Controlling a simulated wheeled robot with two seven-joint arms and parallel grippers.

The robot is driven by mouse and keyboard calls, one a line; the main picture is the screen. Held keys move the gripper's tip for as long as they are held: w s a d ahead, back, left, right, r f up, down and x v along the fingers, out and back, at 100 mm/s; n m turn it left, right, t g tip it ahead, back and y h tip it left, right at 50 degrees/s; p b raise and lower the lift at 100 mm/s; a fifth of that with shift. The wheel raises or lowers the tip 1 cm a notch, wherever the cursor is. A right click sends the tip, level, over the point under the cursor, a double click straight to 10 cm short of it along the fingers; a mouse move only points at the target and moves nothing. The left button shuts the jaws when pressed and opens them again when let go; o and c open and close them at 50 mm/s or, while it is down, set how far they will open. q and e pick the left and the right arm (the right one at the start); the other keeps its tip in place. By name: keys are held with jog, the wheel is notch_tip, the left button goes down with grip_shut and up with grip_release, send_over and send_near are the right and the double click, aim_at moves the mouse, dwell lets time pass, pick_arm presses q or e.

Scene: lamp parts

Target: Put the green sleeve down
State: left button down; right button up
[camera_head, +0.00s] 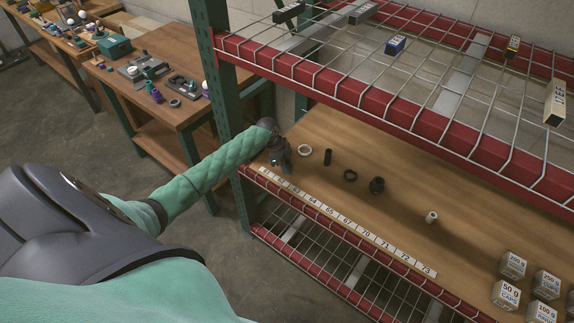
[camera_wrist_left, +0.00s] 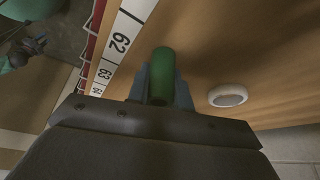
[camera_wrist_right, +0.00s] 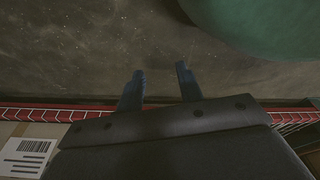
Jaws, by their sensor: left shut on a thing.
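The green sleeve (camera_wrist_left: 163,70) is a short green cylinder, seen in the left wrist view between the two fingers of my left gripper (camera_wrist_left: 163,96). The gripper is shut on it. In the head view my left gripper (camera_head: 279,163) is at the left end of the wooden shelf (camera_head: 400,190), by the low numbers of the label strip; the sleeve is mostly hidden there. I cannot tell whether the sleeve touches the shelf. My right gripper (camera_wrist_right: 161,78) shows only in its wrist view, fingers apart and empty above the grey floor.
A white ring (camera_head: 304,150) lies just right of my left gripper. A dark cylinder (camera_head: 327,157), a dark ring (camera_head: 350,175), a dark part (camera_head: 377,185) and a small white part (camera_head: 431,217) follow rightward. Labelled boxes (camera_head: 512,264) stand at the right. A wire shelf (camera_head: 400,70) hangs above.

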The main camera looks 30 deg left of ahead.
pick_arm(q)
jog(key=shift+f, duration=0.1)
jog(key=c, duration=1.3)
grip_release()
jog(key=shift+o, duration=0.2)
pick_arm(e)
jog(key=shift+w, duration=0.35)
jog(key=shift+d+r, duration=0.1)
pick_arm(q)
jog(key=shift+a+r+b, duration=0.25)
jog(key=shift+r+b, duration=0.05)
jog(key=shift+r, duration=0.2)
jog(key=b+v, duration=0.1)
jog(key=v, duration=0.2)
jog(key=w+b+v, duration=0.1)
jog(key=b+v, duration=0.1)
jog(key=v, duration=0.6)
jog(key=shift+s, duration=0.5)
pick_arm(e)
jog(key=w+a+r, duration=0.3)
jog(key=w+r, duration=0.1)
jog(key=r, duration=0.1)
jog(key=shift+w+r, duration=0.15)
jog(key=shift+w, duration=0.1)
